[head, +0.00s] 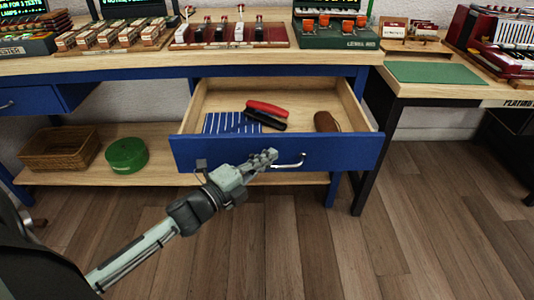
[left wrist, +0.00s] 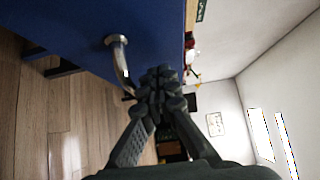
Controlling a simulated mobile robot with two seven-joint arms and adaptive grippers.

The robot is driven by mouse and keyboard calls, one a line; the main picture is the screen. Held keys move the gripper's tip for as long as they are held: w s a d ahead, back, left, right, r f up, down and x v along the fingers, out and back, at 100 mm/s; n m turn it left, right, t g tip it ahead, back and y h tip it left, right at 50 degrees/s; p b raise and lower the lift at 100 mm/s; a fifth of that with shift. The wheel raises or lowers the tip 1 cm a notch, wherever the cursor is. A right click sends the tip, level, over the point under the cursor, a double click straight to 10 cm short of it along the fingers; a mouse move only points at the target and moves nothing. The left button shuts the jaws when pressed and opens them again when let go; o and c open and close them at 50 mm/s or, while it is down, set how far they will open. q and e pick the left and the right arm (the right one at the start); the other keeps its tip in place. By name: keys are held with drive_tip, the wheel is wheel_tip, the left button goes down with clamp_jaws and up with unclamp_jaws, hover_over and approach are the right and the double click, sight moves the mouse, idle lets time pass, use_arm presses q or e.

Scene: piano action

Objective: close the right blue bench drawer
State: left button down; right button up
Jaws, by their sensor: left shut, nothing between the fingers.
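The right blue bench drawer (head: 215,154) is pulled well out from under the bench. A striped cloth, a red item (head: 267,108), a black item and a brown item (head: 326,122) lie inside it. Its silver handle (head: 290,161) is on the blue front; the handle also shows in the left wrist view (left wrist: 119,62). My left gripper (head: 270,155) is shut and empty, with its fingertips in front of the drawer front, just left of the handle. I cannot tell whether they touch the front. My right gripper is not in view.
The bench top (head: 150,62) carries several trays and devices. A lower shelf (head: 75,176) holds a wicker basket (head: 60,149) and a green round container (head: 126,155). Another table with a green mat (head: 433,72) stands at the right. The wooden floor in front is clear.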

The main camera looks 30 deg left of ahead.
use_arm(q)
drive_tip(key=shift+w+a, duration=0.2)
drive_tip(key=shift+w, duration=0.15)
drive_tip(key=shift+w+a, duration=0.1)
